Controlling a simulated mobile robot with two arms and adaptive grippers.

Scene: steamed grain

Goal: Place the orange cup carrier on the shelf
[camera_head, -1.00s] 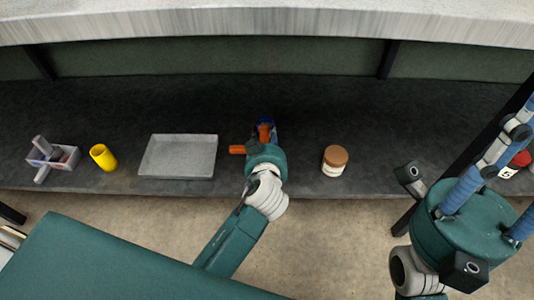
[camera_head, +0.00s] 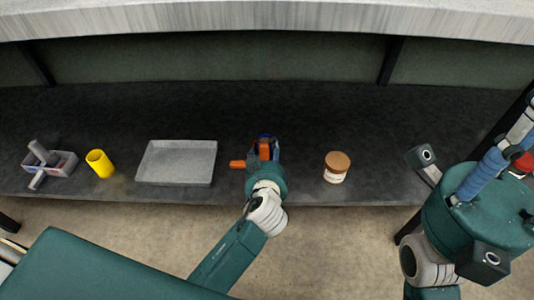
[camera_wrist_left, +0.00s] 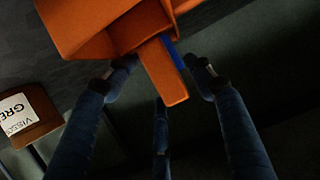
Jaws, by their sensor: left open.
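The orange cup carrier (camera_head: 237,164) is near the middle of the dark shelf surface, largely hidden by my left gripper (camera_head: 264,146) in the head view. In the left wrist view, the carrier (camera_wrist_left: 90,22) fills the top, with boxy compartments and a flat handle (camera_wrist_left: 163,78) with a blue strip along its edge. My left gripper's blue fingers (camera_wrist_left: 160,74) are open on either side of the handle, with gaps visible. I cannot tell whether the carrier rests fully on the surface. My right gripper (camera_head: 490,165) is at the right edge, its fingertips cut off or hidden.
Left of the carrier are a grey tray (camera_head: 150,178), a yellow cup (camera_head: 100,164) and a grey caddy (camera_head: 62,164). A brown-lidded jar (camera_head: 337,165) stands to the right. A red-lidded item (camera_head: 524,162) is partly hidden. A pale upper ledge (camera_head: 265,16) crosses the top.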

